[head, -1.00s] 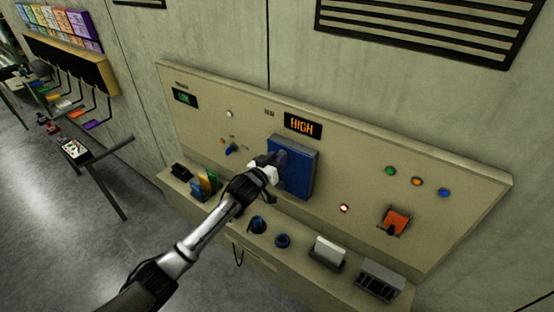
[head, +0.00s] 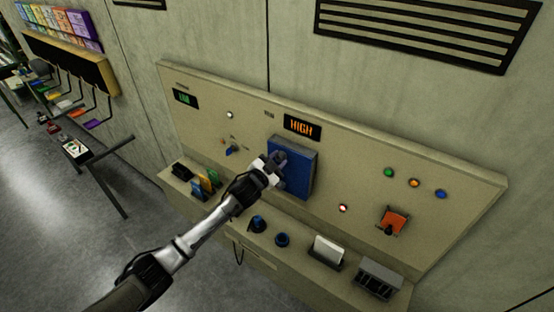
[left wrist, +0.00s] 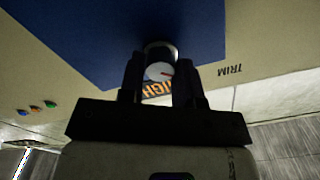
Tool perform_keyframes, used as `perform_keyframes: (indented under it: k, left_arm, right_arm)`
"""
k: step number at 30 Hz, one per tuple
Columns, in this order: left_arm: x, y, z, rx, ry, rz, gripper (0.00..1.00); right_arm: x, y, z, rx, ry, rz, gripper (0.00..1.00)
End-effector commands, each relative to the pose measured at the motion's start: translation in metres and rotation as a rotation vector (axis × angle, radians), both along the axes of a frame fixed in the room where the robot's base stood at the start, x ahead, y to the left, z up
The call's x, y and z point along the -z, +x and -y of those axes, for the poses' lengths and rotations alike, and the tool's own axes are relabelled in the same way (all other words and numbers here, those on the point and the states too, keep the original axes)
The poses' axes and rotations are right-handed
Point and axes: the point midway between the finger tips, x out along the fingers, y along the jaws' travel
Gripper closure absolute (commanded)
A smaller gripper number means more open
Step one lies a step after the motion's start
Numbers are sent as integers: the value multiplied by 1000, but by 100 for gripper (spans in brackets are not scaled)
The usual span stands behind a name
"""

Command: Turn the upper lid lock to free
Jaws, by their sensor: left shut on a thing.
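The blue lid (head: 302,178) stands on the sloped panel, under a display reading HIGH. It also fills the top of the left wrist view (left wrist: 110,40). The upper lid lock (left wrist: 157,70) is a round dark knob on the lid with a pale face and a red mark. My left gripper (left wrist: 157,78) is shut on it, one finger on each side. In the head view my left gripper (head: 278,162) reaches the upper left part of the lid and hides the lock there. The mark's labels are not readable. My right gripper is out of view.
The panel carries a small blue switch (head: 232,150), an orange switch (head: 393,221) and several lamps. A ledge below holds coloured cards (head: 206,184), dark blue round parts (head: 282,240) and a white block (head: 327,250). A rack with hooks stands at the left.

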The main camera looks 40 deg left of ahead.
Motion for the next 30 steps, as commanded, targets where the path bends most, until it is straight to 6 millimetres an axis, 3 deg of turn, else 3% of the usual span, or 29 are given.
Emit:
perform_keyframes:
  k: [18, 30]
  left_arm:
    - [0, 0, 1, 1, 560, -40, 92]
    - [1, 0, 1, 1, 773, -55, 92]
  right_arm:
    - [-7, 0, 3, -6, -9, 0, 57]
    - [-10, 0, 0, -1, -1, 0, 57]
